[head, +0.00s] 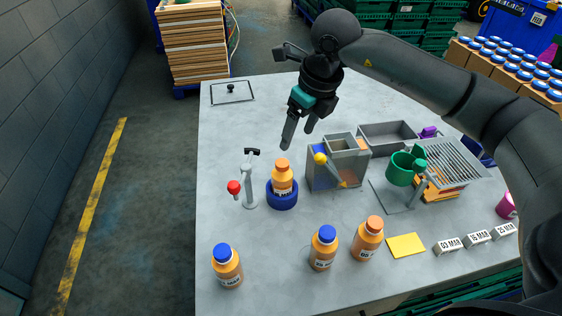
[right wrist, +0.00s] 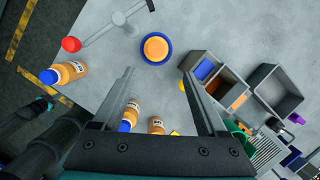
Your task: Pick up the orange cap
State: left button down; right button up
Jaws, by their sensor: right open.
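An orange cap (head: 282,163) sits on an upright orange bottle (head: 282,181) standing in a blue round holder (head: 282,198). In the right wrist view this cap (right wrist: 155,48) shows from above, just beyond the fingertips. A second orange cap (head: 374,222) is on a bottle (head: 367,242) at the front. My right gripper (head: 298,138) is open and empty, above and behind the bottle in the holder, apart from it. In the right wrist view its fingers (right wrist: 159,72) are spread wide. A dark arm part with teal (right wrist: 38,105) at lower left seems to be my left gripper; its fingers are unclear.
A red-knobbed stand (head: 249,185) is left of the holder. A grey bin (head: 323,178) with a yellow ball is right of it. Blue-capped bottles (head: 227,266) (head: 324,248) stand in front. A green cup on a stand (head: 402,169) and date blocks (head: 478,238) are at right.

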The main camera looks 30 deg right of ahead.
send_over(282, 163)
jog(key=s+d, duration=0.2)
notch_tip(282, 163, down, 4)
jog(key=f, duration=0.1)
jog(key=shift+a, duration=0.3)
jog(key=x, duration=0.3)
jog(key=p+x, duration=0.1)
jog(key=shift+w+a+f, duration=0.1)
jog(key=shift+w+a, duration=0.15)
jog(key=shift+a, duration=0.2)
jog(key=shift+f, duration=0.15)
pick_arm(q)
jog(key=shift+w+r, duration=0.5)
jog(key=shift+w, duration=0.2)
pick_arm(e)
jog(key=shift+c, duration=0.4)
grip_shut()
